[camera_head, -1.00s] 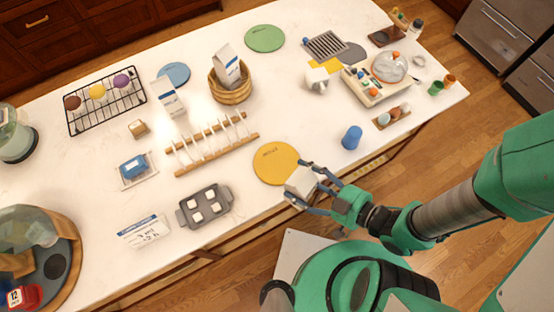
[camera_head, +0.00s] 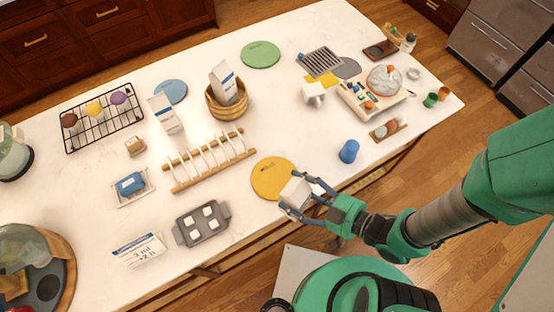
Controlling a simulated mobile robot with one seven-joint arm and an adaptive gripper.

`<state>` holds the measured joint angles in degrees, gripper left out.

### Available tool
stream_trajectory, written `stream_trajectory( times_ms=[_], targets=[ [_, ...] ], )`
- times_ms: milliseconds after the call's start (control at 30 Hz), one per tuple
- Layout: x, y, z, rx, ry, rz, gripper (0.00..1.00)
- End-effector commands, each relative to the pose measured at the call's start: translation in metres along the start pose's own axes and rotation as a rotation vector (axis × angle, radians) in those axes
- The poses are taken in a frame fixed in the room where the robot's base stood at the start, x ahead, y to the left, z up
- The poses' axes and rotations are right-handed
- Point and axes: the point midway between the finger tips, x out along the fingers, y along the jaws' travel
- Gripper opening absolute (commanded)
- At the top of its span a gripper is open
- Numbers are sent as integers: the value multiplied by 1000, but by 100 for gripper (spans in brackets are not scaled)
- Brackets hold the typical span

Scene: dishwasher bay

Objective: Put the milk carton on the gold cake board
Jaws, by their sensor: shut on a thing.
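The gold cake board (camera_head: 268,180) is a flat round yellow disc near the front edge of the counter. My gripper (camera_head: 298,192) is shut on a white boxy thing, which looks like the milk carton (camera_head: 294,189). It overlaps the board's right edge in the picture; I cannot tell its height above the board or whether they touch. The fingers hide part of it, and no label is readable. Two other white cartons with blue print show: one (camera_head: 166,115) stands by the blue board, one (camera_head: 224,84) is in the round basket (camera_head: 229,108).
A wooden rack (camera_head: 208,160) and a grey tray (camera_head: 202,224) with white pieces lie left of the gold board. A blue cup (camera_head: 348,151) stands to its right. A blue board (camera_head: 172,91) and a green board (camera_head: 260,54) lie farther back.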

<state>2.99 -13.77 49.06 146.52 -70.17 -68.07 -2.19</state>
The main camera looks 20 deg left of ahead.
Motion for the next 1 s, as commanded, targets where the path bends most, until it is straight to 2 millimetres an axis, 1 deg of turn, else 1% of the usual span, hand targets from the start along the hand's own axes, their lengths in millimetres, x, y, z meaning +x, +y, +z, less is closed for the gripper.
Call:
stream_trajectory(
  times_ms=[367,667,1000],
  targets=[
    [26,14,-8,-2,2,-3,16],
    [53,29,-16,-2,3,-2,16],
    [94,53,-29,-2,3,-2,16]
  ],
)
